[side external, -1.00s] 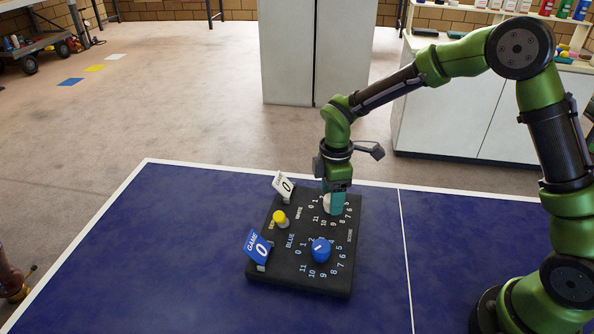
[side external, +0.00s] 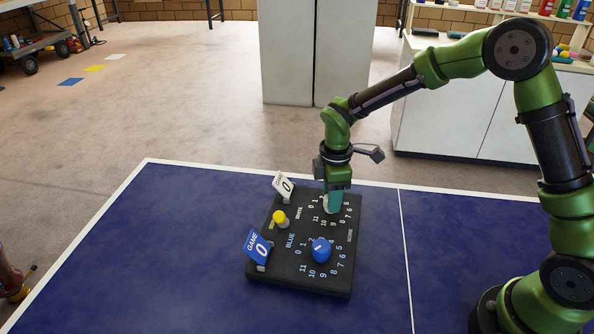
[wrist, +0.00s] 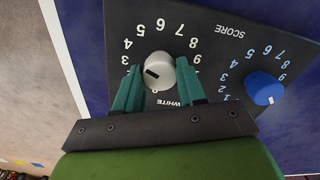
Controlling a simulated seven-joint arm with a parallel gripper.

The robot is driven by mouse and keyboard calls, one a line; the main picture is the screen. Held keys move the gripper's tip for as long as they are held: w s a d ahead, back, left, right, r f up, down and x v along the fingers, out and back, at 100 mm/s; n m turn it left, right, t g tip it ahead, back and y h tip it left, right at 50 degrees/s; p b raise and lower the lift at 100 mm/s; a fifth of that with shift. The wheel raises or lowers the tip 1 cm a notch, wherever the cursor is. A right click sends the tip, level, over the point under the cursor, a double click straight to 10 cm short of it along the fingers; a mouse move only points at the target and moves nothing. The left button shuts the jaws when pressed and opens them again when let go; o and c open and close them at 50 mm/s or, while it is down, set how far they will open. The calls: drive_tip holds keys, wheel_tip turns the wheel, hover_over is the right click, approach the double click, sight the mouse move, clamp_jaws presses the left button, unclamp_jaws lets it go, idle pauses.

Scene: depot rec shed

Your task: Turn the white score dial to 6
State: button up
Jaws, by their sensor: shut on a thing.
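The white score dial (wrist: 158,72) is a round knob on the black scoreboard (side external: 283,280), ringed by white numbers. In the wrist view its black mark lies on the left side of the knob, pointing left toward the low numbers, not at the 6 (wrist: 160,25). My gripper (wrist: 158,68) has its teal fingers on both sides of the dial, shut on it. In the side view my gripper (side external: 334,202) comes down from above and partly hides the white dial (side external: 328,204) and some numbers.
The blue score dial (side external: 320,250) sits nearer the camera on the same board. A yellow knob (side external: 279,217), a white game flap (side external: 284,185) and a blue game flap (side external: 257,247), both reading 0, stand along its left. The blue table (side external: 180,260) around is clear.

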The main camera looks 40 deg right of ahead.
drive_tip(key=m, duration=0.6)
drive_tip(key=shift+r, duration=0.1)
drive_tip(key=m, duration=0.4)
drive_tip(key=shift+m, duration=0.3)
idle(0.4)
drive_tip(key=o, duration=1.1)
drive_tip(key=shift+c, duration=0.2)
wheel_tip(320, 180, up, 17)
drive_tip(key=shift+w, duration=0.1)
